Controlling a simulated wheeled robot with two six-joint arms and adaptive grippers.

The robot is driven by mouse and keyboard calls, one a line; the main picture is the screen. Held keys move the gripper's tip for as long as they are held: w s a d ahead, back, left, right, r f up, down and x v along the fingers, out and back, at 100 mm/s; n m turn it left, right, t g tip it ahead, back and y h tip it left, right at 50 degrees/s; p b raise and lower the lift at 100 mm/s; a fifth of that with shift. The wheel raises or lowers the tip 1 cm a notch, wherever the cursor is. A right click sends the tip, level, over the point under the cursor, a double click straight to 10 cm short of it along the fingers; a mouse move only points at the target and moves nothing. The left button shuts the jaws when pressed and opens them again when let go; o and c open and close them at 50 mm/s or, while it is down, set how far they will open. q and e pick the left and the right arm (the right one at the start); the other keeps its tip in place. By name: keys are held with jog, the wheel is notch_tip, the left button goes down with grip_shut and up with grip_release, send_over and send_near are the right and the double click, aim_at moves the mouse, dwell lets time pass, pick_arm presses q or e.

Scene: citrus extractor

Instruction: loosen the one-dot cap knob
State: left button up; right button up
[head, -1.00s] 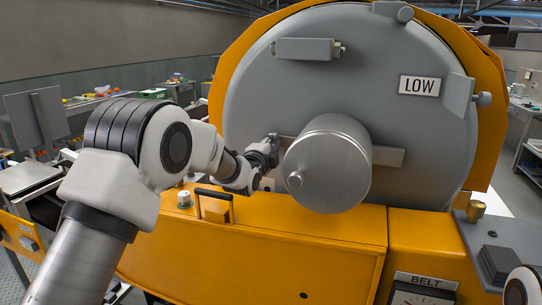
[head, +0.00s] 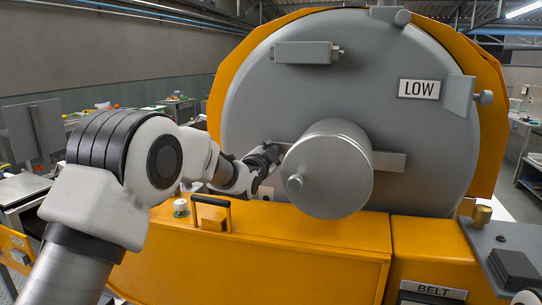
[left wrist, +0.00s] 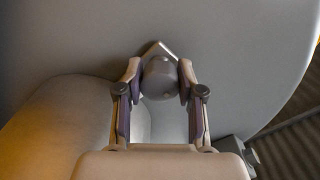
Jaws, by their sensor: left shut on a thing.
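The big round grey cap (head: 260,105) fills the middle of the head view, with a LOW plate (head: 419,88) on it. My left gripper (head: 270,157) is at the cap's left side, beside the protruding drum. In the left wrist view its two fingers (left wrist: 160,82) are shut on a small round grey knob (left wrist: 159,77), one finger on each side. A pointed bracket edge shows behind this knob. My gripper hides the knob in the head view. I cannot make out its dot marking clearly.
A large metal drum (head: 328,170) sticks out of the cap right of my left gripper. Other knobs sit at the upper block (head: 337,52) and right bracket (head: 485,97). Below are the orange housing (head: 290,245) and a black handle (head: 212,205).

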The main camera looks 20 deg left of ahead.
pick_arm(q)
jog(key=shift+r, duration=0.4)
jog(key=o, duration=1.2)
jog(key=shift+w, duration=0.1)
jog(key=shift+c, duration=0.2)
jog(key=shift+f, duration=0.25)
